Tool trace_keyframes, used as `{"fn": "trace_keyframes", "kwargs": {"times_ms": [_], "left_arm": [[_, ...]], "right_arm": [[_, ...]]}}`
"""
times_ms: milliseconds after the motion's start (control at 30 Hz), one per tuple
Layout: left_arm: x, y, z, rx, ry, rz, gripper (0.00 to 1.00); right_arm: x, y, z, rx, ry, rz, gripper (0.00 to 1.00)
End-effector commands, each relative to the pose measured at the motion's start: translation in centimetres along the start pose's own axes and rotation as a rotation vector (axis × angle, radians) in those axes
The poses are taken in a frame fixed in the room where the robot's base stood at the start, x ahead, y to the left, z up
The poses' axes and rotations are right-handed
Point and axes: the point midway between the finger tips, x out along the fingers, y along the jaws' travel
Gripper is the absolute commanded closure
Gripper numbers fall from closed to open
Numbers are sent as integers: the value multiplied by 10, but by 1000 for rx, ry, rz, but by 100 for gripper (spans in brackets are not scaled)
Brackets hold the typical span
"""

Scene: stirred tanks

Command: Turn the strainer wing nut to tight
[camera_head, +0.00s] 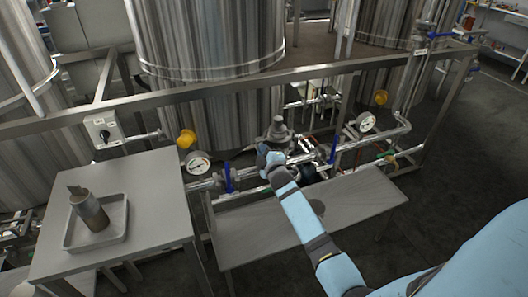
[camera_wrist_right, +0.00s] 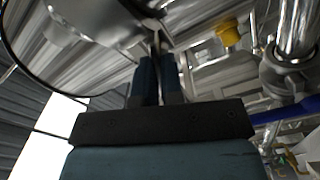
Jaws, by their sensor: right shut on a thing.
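The strainer (camera_head: 278,127) is a grey metal fitting with a domed top, on the pipework in front of the large tank. My right gripper (camera_head: 268,154) reaches up to it from the lower right and sits just in front of it. In the right wrist view the two dark blue fingers (camera_wrist_right: 158,78) are close together with a thin metal piece, the wing nut (camera_wrist_right: 157,44), between them. A large shiny metal body (camera_wrist_right: 95,18) fills the upper left there. The far side of the nut is hidden, and its angle is hard to tell. My left gripper is not in view.
Blue-handled valves (camera_head: 228,178) and (camera_head: 333,150) stand on the pipes either side. Pressure gauges (camera_head: 198,163) and yellow caps (camera_head: 186,139) are nearby. A low steel bench (camera_head: 250,238) lies under my right arm. A table (camera_head: 150,180) at left bears a tray (camera_head: 72,240) with a can.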

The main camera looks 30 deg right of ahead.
Motion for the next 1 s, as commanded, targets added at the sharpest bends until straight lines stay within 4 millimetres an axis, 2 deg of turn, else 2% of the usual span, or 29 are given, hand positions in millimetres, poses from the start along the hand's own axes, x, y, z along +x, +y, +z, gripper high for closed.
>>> {"fn": "trace_keyframes", "kwargs": {"times_ms": [367, 1000], "left_arm": [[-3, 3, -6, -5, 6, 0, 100], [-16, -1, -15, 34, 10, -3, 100]], "right_arm": [[0, 2, 0, 131, 0, 0, 100], [0, 4, 1, 715, -1, -1, 100]]}}
